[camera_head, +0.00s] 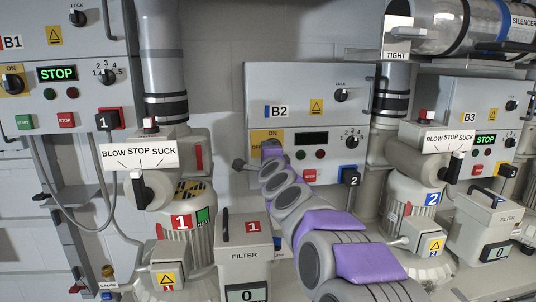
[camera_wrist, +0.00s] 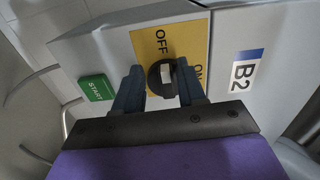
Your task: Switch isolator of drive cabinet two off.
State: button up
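Cabinet B2 (camera_head: 290,82) stands in the middle of the head view, and its display (camera_head: 311,139) is dark. Its isolator is a round black knob (camera_wrist: 156,78) with a pale bar, on a yellow plate (camera_wrist: 151,43) marked OFF and ON. The pale bar runs roughly up and down in the wrist view, with OFF above it. My gripper (camera_wrist: 160,83) has its two fingers apart, one on each side of the knob. I cannot tell whether they touch it. In the head view my arm hides the knob and part of the yellow plate (camera_head: 259,137).
A green START button (camera_wrist: 96,88) lies left of the fingers in the wrist view. Cabinets B1 (camera_head: 75,55) and B3 (camera_head: 484,95) show a lit STOP. Blower 1 (camera_head: 181,221), blower 2 (camera_head: 431,199) and filter boxes (camera_head: 243,256) stand low in front.

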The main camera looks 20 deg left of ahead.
jog(key=shift+d+r, duration=0.15)
jog(key=shift+r, duration=0.05)
jog(key=shift+f, duration=0.1)
jog(key=b+v, duration=0.3)
jog(key=v, duration=1.4)
jog(key=shift+b, duration=0.4)
jog(key=shift+s+f, duration=0.1)
jog(key=shift+s, duration=0.05)
